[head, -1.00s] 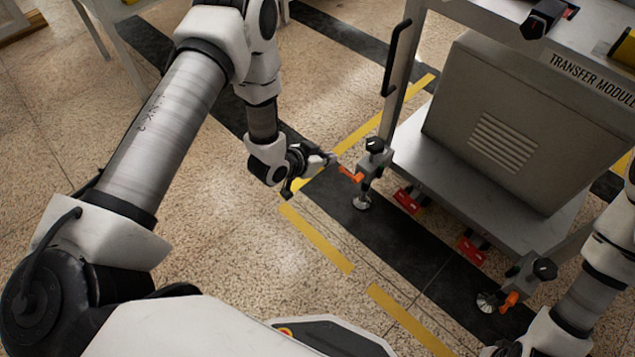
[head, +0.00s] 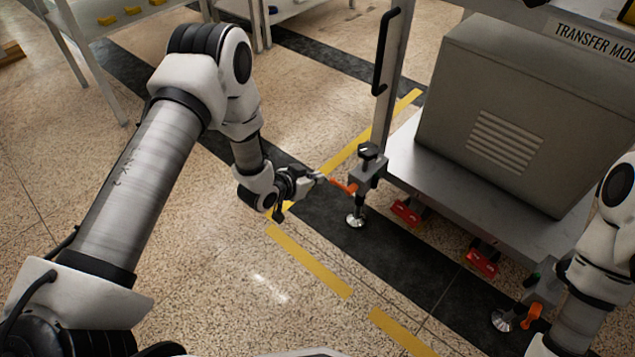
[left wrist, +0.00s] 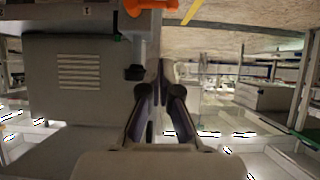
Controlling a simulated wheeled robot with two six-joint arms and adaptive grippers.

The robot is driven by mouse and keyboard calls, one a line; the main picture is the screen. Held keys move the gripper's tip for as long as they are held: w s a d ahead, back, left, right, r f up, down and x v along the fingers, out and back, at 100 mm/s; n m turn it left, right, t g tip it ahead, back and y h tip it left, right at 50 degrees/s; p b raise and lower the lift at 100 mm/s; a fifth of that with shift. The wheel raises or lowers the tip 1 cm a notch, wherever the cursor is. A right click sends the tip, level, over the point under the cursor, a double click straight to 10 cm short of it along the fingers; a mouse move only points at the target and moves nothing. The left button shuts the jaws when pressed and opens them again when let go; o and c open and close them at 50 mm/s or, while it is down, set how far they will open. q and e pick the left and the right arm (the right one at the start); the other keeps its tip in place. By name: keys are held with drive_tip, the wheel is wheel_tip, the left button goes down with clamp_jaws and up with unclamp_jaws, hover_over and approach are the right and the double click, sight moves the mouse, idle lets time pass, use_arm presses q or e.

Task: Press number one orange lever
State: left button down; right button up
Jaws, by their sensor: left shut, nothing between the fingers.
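An orange lever (head: 342,187) sticks out from the near-left leg of the transfer module cart, beside a levelling foot (head: 356,219). My left gripper (head: 318,178) is shut and empty, its tips close to the free end of this lever; I cannot tell if they touch. A second orange lever (head: 531,317) hangs at the cart's lower right corner. I see no number on either lever. My right arm comes in at the right; its gripper is out of view.
The transfer module cart (head: 440,180) has a lower shelf, a grey cabinet (head: 510,110) and a black handle (head: 386,50). Red pedals (head: 407,212) sit under its edge. Yellow tape (head: 310,262) and a black strip mark the floor, which is open at left.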

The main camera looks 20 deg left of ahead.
use_arm(q)
drive_tip(key=b, duration=0.4)
hover_over(340, 186)
drive_tip(key=s+a, duration=0.2)
wheel_tip(340, 186, down, 5)
drive_tip(key=f+b, duration=0.2)
drive_tip(key=f, duration=0.1)
drive_tip(key=shift+w, duration=0.35)
drive_tip(key=shift+p, duration=0.35)
drive_tip(key=shift+f+n, duration=0.1)
drive_tip(key=shift+n, duration=0.2)
